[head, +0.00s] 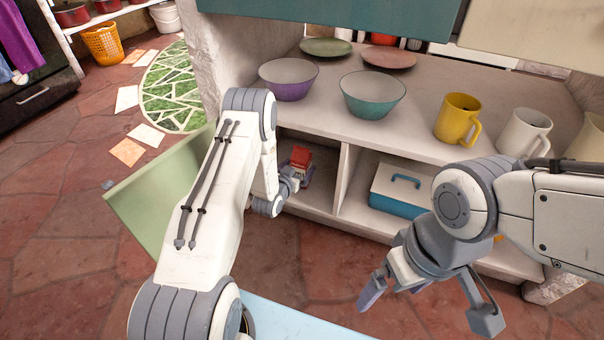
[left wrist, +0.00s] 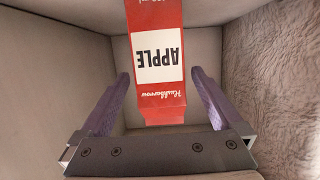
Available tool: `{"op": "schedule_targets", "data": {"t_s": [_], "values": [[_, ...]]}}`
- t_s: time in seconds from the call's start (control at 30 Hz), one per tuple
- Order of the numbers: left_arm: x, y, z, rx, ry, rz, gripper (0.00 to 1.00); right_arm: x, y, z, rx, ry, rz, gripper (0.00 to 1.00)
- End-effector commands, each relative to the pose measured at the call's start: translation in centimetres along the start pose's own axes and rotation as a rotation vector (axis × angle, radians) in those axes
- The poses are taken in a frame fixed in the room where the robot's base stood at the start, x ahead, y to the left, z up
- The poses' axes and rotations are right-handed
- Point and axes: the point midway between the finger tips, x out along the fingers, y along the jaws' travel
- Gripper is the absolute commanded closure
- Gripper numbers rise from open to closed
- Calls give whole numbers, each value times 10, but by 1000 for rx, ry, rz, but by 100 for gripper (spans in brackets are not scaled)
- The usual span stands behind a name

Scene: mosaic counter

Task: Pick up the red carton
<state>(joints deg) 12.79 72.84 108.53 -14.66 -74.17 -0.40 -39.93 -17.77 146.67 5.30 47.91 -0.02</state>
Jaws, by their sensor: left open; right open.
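The red carton (head: 300,156) stands in the left compartment under the counter. In the left wrist view the carton (left wrist: 158,98) shows a white label reading APPLE, appearing upside down, and its top runs out of the picture. My left gripper (left wrist: 163,80) is open, with one finger on each side of the carton's lower part in that view and gaps between. In the head view my left gripper (head: 296,178) is inside the compartment at the carton, partly hidden by my arm. My right gripper (head: 430,305) is open and empty in front of the counter.
A divider (head: 343,178) separates the carton's compartment from one with a blue and white box (head: 400,190). A green door (head: 155,190) hangs open at left. Bowls (head: 288,80), plates and mugs (head: 457,118) stand on the counter (head: 330,130).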

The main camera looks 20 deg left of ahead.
Motion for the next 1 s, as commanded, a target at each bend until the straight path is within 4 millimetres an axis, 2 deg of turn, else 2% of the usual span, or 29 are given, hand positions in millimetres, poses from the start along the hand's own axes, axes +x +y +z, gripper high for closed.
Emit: {"op": "schedule_targets", "data": {"t_s": [0.03,0.2,0.47,0.5,0.57,0.6,0.73,0.77,1.0], "values": [[9,0,5,1,4,1,0,13,1,1,0,0,0,0],[26,0,2,0,2,1,0,22,2,1,0,0,0,0],[28,0,0,0,0,0,0,21,2,1,0,0,0,0],[28,0,0,0,0,0,8,21,2,1,0,0,0,0],[28,0,0,0,0,0,31,21,2,1,0,0,0,0],[28,0,0,0,-1,0,46,21,2,1,0,0,0,0],[28,0,0,0,-1,0,96,21,2,1,0,0,0,0],[28,0,0,0,-1,0,100,21,2,1,0,0,0,0],[28,0,-2,0,3,0,100,21,2,1,0,0,0,0]]}}
